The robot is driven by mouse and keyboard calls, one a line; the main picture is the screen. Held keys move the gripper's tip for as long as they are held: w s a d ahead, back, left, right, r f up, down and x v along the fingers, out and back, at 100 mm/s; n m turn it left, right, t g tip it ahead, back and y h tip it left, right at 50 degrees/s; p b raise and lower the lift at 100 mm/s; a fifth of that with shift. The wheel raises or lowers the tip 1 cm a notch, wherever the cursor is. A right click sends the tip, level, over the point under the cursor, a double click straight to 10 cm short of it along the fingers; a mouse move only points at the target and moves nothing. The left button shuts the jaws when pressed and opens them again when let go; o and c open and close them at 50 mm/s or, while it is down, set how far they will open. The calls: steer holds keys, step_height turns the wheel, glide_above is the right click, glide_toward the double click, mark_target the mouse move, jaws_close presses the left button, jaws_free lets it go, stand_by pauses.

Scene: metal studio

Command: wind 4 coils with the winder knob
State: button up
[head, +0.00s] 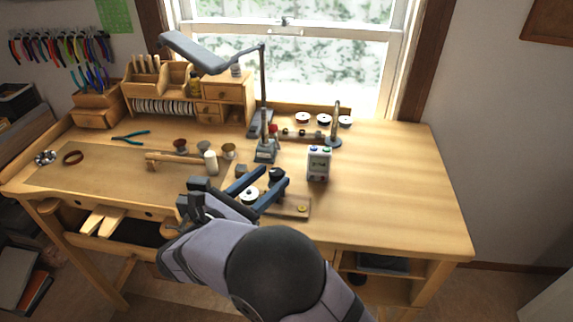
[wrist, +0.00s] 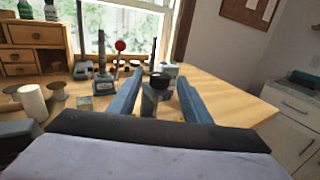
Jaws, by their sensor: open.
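The dark winder knob (head: 277,173) stands upright on the bench, right of centre; it also shows in the wrist view (wrist: 160,78). My gripper (head: 273,176) is open, and its two blue fingers lie on either side of the knob. In the wrist view a gap shows between the knob and each finger. A wooden base with a brass piece (head: 302,209) lies just in front of the right finger. My arm hides part of the winder. I see no coil clearly.
A small box with a display (head: 319,163) stands right of the knob. A post stand (head: 265,150) and several spools (head: 303,118) are behind. A white cylinder (head: 211,162) stands to the left. The bench's right side is clear.

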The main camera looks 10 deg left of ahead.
mark_target(281, 170)
steer(key=shift+p+x, duration=1.15)
steer(key=shift+x, duration=2.45)
steer(key=c, duration=1)
steer(key=shift+c, duration=0.2)
steer(key=shift+s+m+h, duration=0.1)
steer(key=shift+m+h, duration=0.2)
steer(key=shift+h, duration=0.1)
